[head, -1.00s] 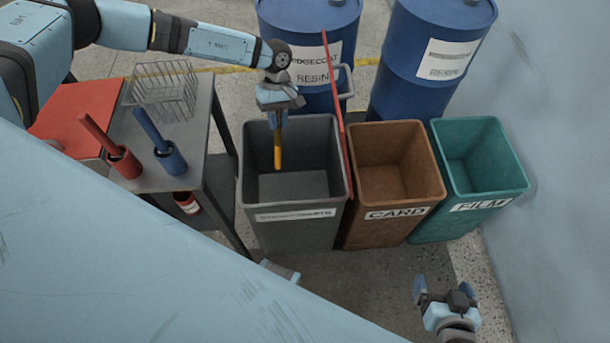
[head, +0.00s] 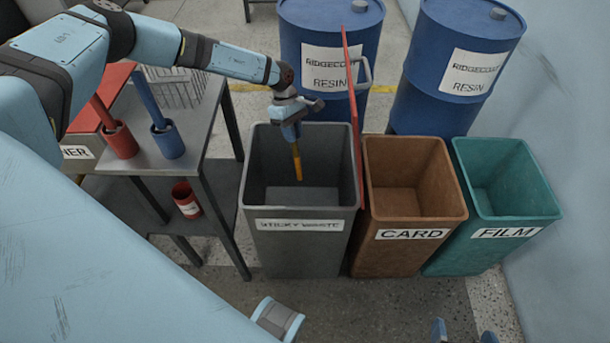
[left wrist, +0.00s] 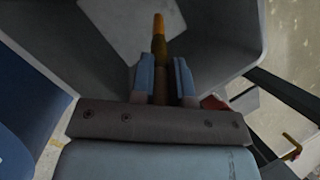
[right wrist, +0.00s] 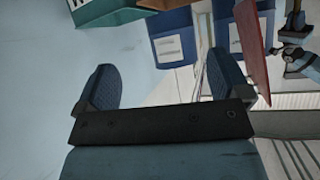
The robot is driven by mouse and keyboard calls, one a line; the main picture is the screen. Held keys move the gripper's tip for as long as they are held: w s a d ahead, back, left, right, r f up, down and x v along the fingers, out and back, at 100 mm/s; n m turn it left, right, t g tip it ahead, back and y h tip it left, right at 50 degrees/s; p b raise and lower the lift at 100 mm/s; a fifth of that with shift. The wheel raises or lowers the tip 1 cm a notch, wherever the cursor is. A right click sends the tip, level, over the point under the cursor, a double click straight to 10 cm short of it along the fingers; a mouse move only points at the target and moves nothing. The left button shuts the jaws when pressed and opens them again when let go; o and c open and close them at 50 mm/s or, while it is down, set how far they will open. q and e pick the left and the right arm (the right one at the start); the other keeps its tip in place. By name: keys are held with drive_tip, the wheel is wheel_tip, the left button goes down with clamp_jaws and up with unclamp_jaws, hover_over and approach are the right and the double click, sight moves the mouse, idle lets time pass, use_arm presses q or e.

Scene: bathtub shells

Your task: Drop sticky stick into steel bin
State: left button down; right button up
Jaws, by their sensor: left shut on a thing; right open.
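The stick (head: 297,162) is yellow-orange and points down into the mouth of the steel bin (head: 300,244), a grey bin labelled "STICKY WASTE". My left gripper (head: 292,138) is shut on the upper end of the stick, over the bin opening. In the left wrist view the stick (left wrist: 159,42) stands between the two blue fingers (left wrist: 162,82), with the bin's grey inner walls around it. The stick hangs clear of the bin floor as far as I can see. My right gripper (head: 464,332) is at the bottom edge of the head view; in the right wrist view its fingers (right wrist: 165,85) are apart and empty.
The green FILM bin (head: 500,250) is further right. Blue drums (head: 330,50) stand behind. A metal table (head: 200,150) with red and blue holders is left.

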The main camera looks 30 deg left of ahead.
use_arm(q)
drive_tip(key=shift+f+b, duration=0.35)
drive_tip(key=shift+f, duration=0.5)
use_arm(e)
drive_tip(key=shift+a+r, duration=0.15)
drive_tip(key=shift+r, duration=0.1)
use_arm(q)
drive_tip(key=c, duration=1)
unclamp_jaws()
use_arm(e)
drive_tip(key=shift+f, duration=0.3)
use_arm(q)
drive_tip(key=shift+r, duration=0.2)
drive_tip(key=p+v, duration=0.1)
drive_tip(key=v, duration=1.2)
drive_tip(key=shift+a+r+p, duration=0.15)
drive_tip(key=shift+r+p, duration=0.05)
drive_tip(key=shift+p, duration=0.2)
use_arm(e)
drive_tip(key=shift+s+d, duration=0.1)
drive_tip(key=shift+d, duration=0.15)
